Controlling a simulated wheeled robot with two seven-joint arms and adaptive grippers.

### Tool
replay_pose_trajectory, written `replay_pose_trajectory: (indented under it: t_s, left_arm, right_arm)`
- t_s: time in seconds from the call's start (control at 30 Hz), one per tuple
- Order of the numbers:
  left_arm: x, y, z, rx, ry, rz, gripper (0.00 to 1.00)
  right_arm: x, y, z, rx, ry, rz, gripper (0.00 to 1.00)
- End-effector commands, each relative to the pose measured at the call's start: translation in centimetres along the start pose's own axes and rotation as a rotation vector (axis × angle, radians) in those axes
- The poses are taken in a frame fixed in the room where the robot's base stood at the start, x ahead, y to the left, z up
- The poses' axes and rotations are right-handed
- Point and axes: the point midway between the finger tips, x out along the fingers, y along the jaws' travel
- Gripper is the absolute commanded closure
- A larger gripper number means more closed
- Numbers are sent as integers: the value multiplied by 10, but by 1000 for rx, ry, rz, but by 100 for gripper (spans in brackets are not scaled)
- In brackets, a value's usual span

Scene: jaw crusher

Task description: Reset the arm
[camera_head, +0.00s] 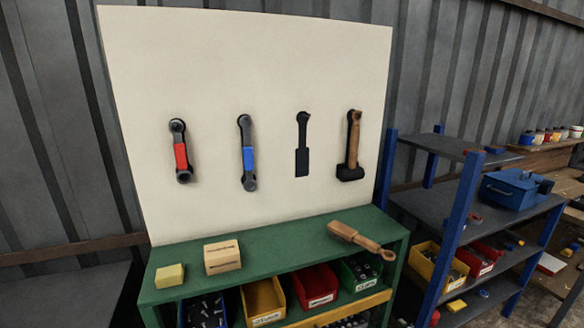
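Neither of my arms nor grippers shows in the head view. A cream tool board (215,80) stands upright behind a green bench (285,238). On the board hang a red-gripped wrench (181,155), a blue-gripped wrench (248,158) and a hammer (353,150) with a wooden handle, head down. Between the blue wrench and the hammer is a flat black shape (302,150); I cannot tell if it is a tool or a painted outline. On the bench top lie a yellow block (170,276), a wooden block (222,257) and a wooden-handled tool (360,238).
Under the bench top are a yellow bin (263,299), a red bin (315,285) and a green bin (360,272). A blue-posted shelf rack (459,222) stands at right with a blue toolbox (515,188). The middle of the bench top is clear.

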Motion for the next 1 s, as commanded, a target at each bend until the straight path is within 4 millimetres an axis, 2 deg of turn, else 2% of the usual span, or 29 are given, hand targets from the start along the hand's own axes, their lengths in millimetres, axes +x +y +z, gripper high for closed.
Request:
replay_pose_trajectory:
  t_s: [0.03,0.13,0.33,0.57,0.8,1.0]
  left_arm:
    - [0,0,0,0,0,0,0]
    - [0,0,1,0,-1,0,0]
    - [0,2,8,0,-8,2,0]
    - [-1,11,18,-2,-20,11,0]
    - [-1,14,14,-4,-17,14,0]
    - [0,10,6,-3,-8,10,0]
  right_arm:
    - [-3,-7,18,22,-60,-28,34]
    - [-11,-22,50,57,-171,-84,34]
    - [-27,-41,92,100,-324,-162,34]
    - [-44,-56,121,128,-436,-224,34]
    - [-60,-70,145,147,-531,-277,34]
    - [-41,-75,155,143,-533,-275,34]
